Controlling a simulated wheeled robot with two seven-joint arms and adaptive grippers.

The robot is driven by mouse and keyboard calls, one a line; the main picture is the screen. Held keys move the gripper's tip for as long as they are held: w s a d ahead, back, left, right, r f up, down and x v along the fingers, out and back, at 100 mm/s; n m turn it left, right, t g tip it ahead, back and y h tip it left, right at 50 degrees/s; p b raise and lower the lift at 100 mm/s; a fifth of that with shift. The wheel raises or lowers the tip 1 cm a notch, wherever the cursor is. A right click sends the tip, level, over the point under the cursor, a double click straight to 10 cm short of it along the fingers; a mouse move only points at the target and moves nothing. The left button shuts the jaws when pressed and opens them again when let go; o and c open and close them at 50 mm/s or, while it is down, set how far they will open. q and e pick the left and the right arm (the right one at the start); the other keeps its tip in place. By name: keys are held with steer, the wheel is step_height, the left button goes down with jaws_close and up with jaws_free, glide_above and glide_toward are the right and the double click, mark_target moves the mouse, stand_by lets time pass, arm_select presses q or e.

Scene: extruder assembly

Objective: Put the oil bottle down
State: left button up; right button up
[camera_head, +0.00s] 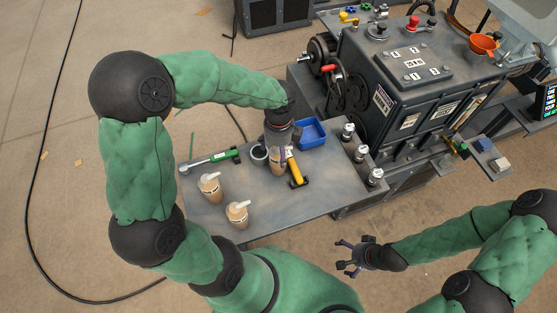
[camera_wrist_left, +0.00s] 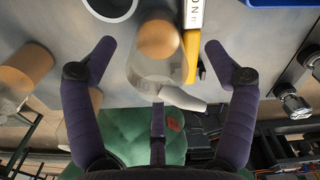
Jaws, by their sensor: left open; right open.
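An oil bottle (camera_head: 276,168) with a tan body stands on the grey worktable, mostly hidden under my left gripper (camera_head: 279,150). In the left wrist view the clear and tan bottle (camera_wrist_left: 155,65) with a white spout lies between the spread fingers of my left gripper (camera_wrist_left: 159,48). The fingers are open, with a gap on both sides of it. Two similar tan bottles stand at the table's front left, one further back (camera_head: 210,188) and one nearer (camera_head: 238,216). My right gripper (camera_head: 353,257) is open and empty, right of the table's front.
Close around the bottle are a yellow-handled tool (camera_head: 295,168), a dark cup (camera_head: 259,154) and a blue tray (camera_head: 311,134). A green-handled tool (camera_head: 212,159) lies at the left edge. The extruder machine (camera_head: 400,100) stands behind right. The table's front right is clear.

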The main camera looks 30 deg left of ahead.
arm_select(q)
step_height(320, 180, down, 5)
steer(key=shift+s+r+b, duration=0.1)
steer(key=shift+s+b, duration=0.05)
steer(key=shift+b, duration=1.1)
steer(key=c, duration=1.5)
steer(key=shift+r, duration=0.1)
steer(key=shift+r+p, duration=0.35)
steer(key=shift+r, duration=0.25)
step_height(320, 180, up, 2)
steer(key=shift+r+p, duration=0.2)
steer(key=shift+p, duration=0.3)
steer(key=s+d+r+p, duration=0.2)
steer(key=s+d+r, duration=0.2)
steer(key=s+d, duration=0.1)
steer(key=s+d+r+p, duration=0.3)
steer(key=s+d+r, duration=0.2)
steer(key=shift+r, duration=0.1)
